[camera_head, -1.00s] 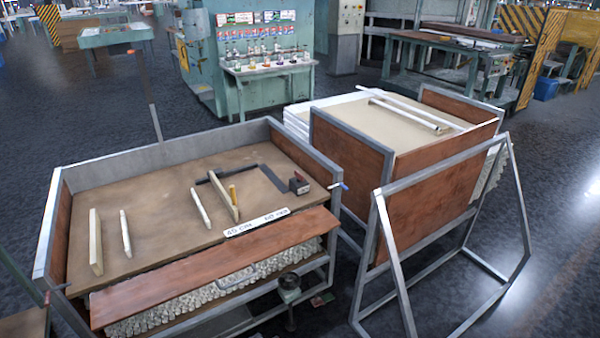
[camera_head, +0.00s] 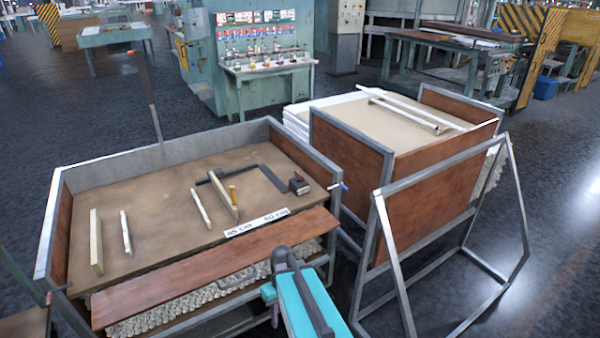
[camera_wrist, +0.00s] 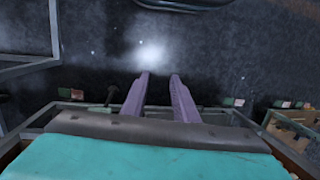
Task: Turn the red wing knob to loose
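I cannot pick out the red wing knob for certain. In the head view a small dark block with some red on it (camera_head: 299,183) sits at the right end of the brown bench top, beside a dark flat square; its shape is too small to read. My gripper (camera_wrist: 160,77) shows in the wrist view as two purple fingers, apart at the tips with nothing between them, over dark floor. In the head view my teal arm reaches up from the bottom edge at the bench's front right, well apart from the dark block. The fingertips cannot be made out there.
The metal-framed bench (camera_head: 150,157) holds several pale bars and a white label strip (camera_head: 257,223). A reddish board (camera_head: 215,265) runs along its front. A brown-panelled crate (camera_head: 350,165) and a slanted metal frame (camera_head: 515,185) stand to the right. Floor is open behind the bench.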

